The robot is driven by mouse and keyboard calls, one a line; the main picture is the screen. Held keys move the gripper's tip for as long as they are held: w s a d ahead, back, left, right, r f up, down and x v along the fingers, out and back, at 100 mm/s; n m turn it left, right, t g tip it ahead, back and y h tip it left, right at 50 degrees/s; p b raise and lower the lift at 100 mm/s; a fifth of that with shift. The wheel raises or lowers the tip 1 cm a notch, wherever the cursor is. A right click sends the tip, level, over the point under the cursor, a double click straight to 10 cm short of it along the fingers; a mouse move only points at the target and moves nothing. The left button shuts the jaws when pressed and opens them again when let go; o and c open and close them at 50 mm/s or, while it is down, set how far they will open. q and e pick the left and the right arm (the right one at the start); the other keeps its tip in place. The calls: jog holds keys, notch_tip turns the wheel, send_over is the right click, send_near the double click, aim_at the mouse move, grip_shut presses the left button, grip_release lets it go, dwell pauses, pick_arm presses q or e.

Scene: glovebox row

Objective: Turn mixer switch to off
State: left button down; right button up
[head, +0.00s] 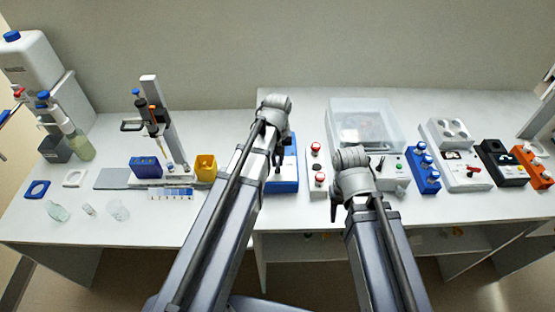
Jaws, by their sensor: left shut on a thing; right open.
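A blue-and-white device (288,182), which looks like the mixer, stands near the middle of the bench, mostly behind my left arm. My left gripper (278,164) is over this device, shut on a small part of it that appears to be the switch. The jaws hide that part, so its setting cannot be read. My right gripper (379,167) is open, over the front of the clear-lidded box, with its near side hidden by my own wrist. Nothing is seen between its fingers.
Right of the blue-and-white device are a panel with red knobs (318,180), the clear-lidded box (364,118), a blue block (424,178) and a white unit with a red lever (462,180). Left are a yellow holder (205,168) and a pipette stand (152,95).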

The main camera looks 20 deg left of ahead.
pick_arm(q)
jog(key=shift+n, duration=1)
jog(key=c, duration=0.9)
grip_release()
jog(key=shift+r, duration=0.15)
notch_tip(320, 180, up, 8)
jog(key=p, duration=0.8)
jog(key=shift+f, duration=0.2)
